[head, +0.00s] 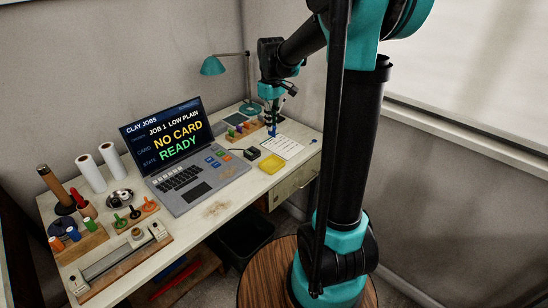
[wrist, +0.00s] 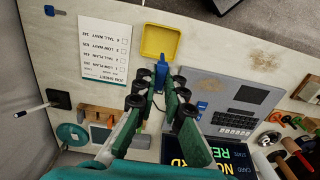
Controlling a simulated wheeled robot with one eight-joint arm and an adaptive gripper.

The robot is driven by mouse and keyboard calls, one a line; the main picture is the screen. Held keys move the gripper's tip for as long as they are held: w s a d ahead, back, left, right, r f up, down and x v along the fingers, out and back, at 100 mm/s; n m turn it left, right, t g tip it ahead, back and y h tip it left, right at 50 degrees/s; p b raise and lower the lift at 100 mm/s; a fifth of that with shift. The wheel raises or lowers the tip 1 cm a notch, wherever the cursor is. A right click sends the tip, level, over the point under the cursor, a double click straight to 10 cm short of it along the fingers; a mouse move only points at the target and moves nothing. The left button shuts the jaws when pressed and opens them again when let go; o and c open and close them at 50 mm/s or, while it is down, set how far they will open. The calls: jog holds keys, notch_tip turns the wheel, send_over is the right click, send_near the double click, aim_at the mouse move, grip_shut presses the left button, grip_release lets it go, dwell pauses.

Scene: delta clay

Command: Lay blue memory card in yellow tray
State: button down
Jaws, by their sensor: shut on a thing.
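The yellow tray (head: 271,164) lies on the desk right of the laptop and looks empty. It also shows at the top of the wrist view (wrist: 145,42). My gripper (head: 271,122) is above the desk, behind the tray in the head view. In the wrist view its fingers (wrist: 159,88) are shut on the blue memory card (wrist: 161,70), which sticks out past the fingertips. In that picture the card is just below the tray's near edge. The card appears small in the head view (head: 271,130), apart from the tray. The fingers hide part of the card.
A laptop (head: 188,170) reads "NO CARD" and "READY". A black box (head: 252,153) sits between laptop and tray. A job sheet (head: 284,146) lies behind the tray. A wooden rack (wrist: 98,112), a teal lamp (head: 213,66) and clay tools stand around.

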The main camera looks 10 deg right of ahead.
notch_tip(320, 180, down, 14)
jog(key=shift+f, duration=0.1)
dwell(0.4)
jog(key=c, duration=1.6)
grip_release()
notch_tip(320, 180, up, 12)
jog(key=shift+f, duration=0.15)
jog(key=shift+s, duration=0.1)
jog(key=s+d+f+m+t, duration=0.2)
jog(key=s+f+m, duration=0.1)
jog(key=s, duration=0.8)
jog(key=s+d+f+m+t, duration=0.2)
jog(key=s+f+m, duration=0.2)
jog(key=s, duration=0.6)
notch_tip(320, 180, down, 2)
jog(key=shift+s+f, duration=0.2)
jog(key=shift+s, duration=0.2)
